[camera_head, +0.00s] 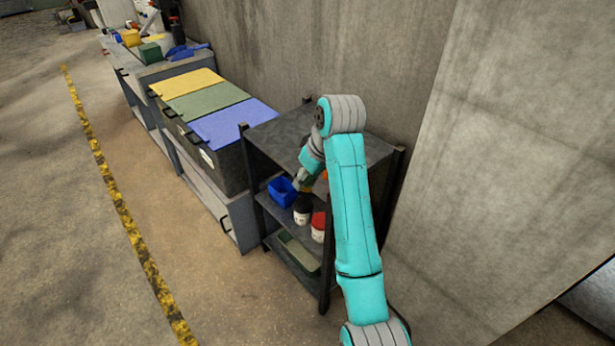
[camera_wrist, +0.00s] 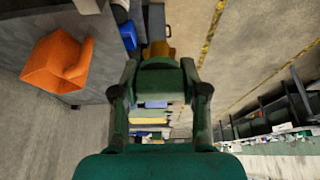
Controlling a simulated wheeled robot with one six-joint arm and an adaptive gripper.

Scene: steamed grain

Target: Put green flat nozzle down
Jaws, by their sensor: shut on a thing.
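My gripper (camera_wrist: 161,78) is shut on the green flat nozzle (camera_wrist: 158,64), a dark green piece held between the two fingertips in the wrist view. In the head view my gripper (camera_head: 303,181) is at the dark metal shelf rack (camera_head: 280,132), just under its top board and above the middle shelf. The nozzle is too small and too covered by my arm to make out there. I cannot tell whether it touches any surface.
An orange open-ended object (camera_wrist: 58,62) is on a grey surface left of my gripper. A blue bin (camera_head: 282,191), a black-topped jar (camera_head: 302,208) and a red-topped jar (camera_head: 318,226) stand on the middle shelf. A green container (camera_head: 298,250) is below. Concrete wall (camera_head: 290,50) stands behind.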

